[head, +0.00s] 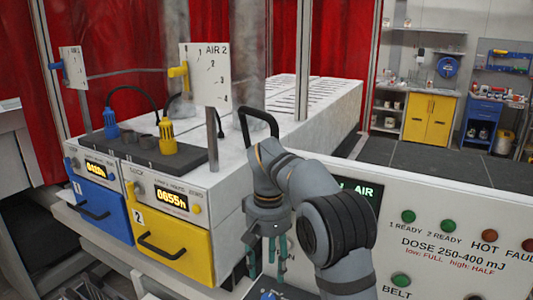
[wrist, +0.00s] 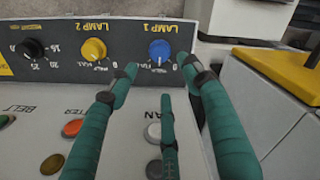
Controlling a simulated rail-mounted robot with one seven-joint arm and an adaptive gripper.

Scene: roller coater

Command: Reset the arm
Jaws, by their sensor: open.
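My arm reaches over the control panel (head: 455,262) in the head view. My gripper (head: 268,262) hangs fingers-down at the panel's left end, with a blue knob (head: 268,295) just below. In the wrist view my gripper (wrist: 160,72) has its teal fingers spread apart, with nothing held between them. The blue LAMP 1 knob (wrist: 159,50) shows just beyond the fingertips, in the gap. I cannot tell whether a finger touches it. The yellow LAMP 2 knob (wrist: 94,49) and a black knob (wrist: 32,48) sit to its left.
Panel buttons lie close to the fingers, including an orange one (wrist: 72,127) and a grey one (wrist: 153,132). A blue drawer (head: 100,212) and a yellow drawer (head: 172,240) with handles stand left of the arm. The white machine housing (head: 330,110) is behind it.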

